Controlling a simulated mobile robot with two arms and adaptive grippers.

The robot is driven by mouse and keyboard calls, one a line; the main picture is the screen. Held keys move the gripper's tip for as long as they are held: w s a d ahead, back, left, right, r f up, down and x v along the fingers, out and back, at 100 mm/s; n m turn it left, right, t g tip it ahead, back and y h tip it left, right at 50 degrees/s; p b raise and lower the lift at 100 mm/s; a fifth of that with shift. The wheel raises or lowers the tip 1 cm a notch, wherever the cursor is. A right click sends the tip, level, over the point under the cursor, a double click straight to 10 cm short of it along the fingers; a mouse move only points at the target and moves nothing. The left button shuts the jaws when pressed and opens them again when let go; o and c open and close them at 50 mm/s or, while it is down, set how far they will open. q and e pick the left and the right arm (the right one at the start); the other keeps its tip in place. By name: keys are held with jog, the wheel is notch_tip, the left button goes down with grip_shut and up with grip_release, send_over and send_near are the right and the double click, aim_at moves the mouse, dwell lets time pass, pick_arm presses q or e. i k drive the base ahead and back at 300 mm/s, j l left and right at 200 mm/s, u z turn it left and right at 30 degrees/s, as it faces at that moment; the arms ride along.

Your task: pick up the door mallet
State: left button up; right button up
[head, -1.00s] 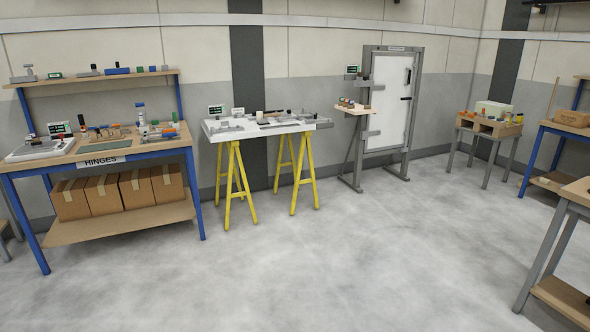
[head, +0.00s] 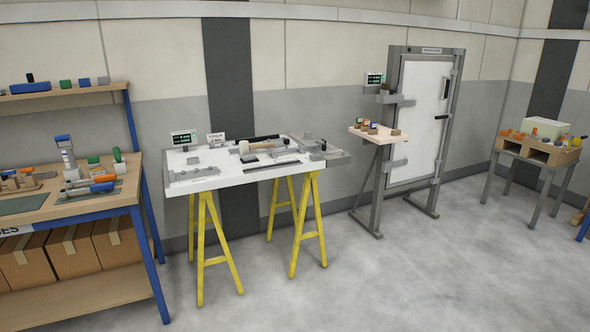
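A mallet-like tool with a pale head (head: 244,147) lies towards the back middle of the white door panel (head: 215,180), which rests on yellow trestles. A dark bar or handle runs right from beside the head; I cannot tell for certain whether they are one piece. It is small in the head view, and no label marks it as the door mallet. Neither of my grippers is in view.
A hinge bench (head: 140,193) with tools and boxes stands at the left. A small wooden shelf stand (head: 381,137) and an upright framed door (head: 420,110) stand right of the trestles. A grey table (head: 548,168) is far right. The floor (head: 400,280) in front is clear.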

aim_at(245, 149)
jog(key=i+z, duration=0.1)
jog(key=i, duration=0.5)
jog(key=i+j+z, duration=0.1)
jog(key=i, duration=0.5)
